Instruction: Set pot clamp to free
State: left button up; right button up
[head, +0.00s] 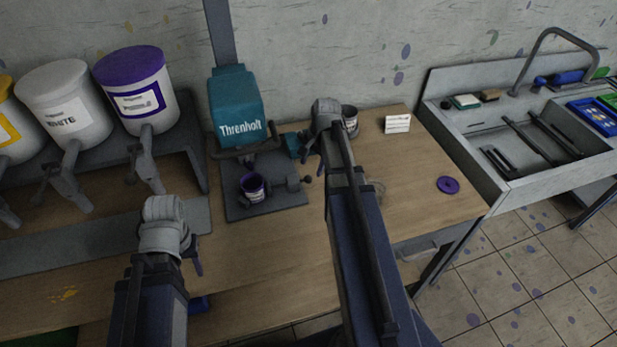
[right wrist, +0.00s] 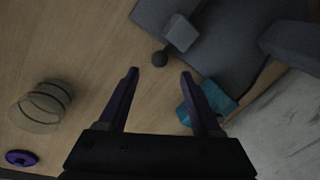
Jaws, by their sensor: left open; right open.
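The pot (head: 252,187) holds dark purple paint and stands on the grey base of the teal Threnholt machine (head: 237,115). The pot clamp (head: 293,184) is a grey block with a dark round knob on its right, beside the pot. The clamp block (right wrist: 181,33) and knob (right wrist: 160,58) also show in the right wrist view. My right gripper (right wrist: 160,73) is open and empty, with the knob just beyond and between its fingertips, apparently not touching. Its fingers are mostly hidden in the head view. My left gripper (head: 194,262) hangs over the front of the table, away from the clamp.
A teal block (right wrist: 210,100) lies close beside one right finger. A translucent cup (right wrist: 42,105) and a purple disc (head: 448,185) are on the table (head: 420,205) to the right. Paint tubs (head: 137,90) stand at left. A sink (head: 500,120) is at right.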

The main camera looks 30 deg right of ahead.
aim_at(309, 177)
pick_arm(q)
notch_tip(309, 177, down, 7)
jog(key=b, duration=0.6)
jog(key=shift+r, duration=0.15)
pick_arm(e)
jog(key=f, duration=0.4)
jog(key=w+f, duration=0.1)
jog(key=f, duration=0.1)
jog(key=shift+a+f, duration=0.2)
jog(key=shift+f, duration=0.1)
jog(key=shift+c, duration=0.3)
grip_shut()
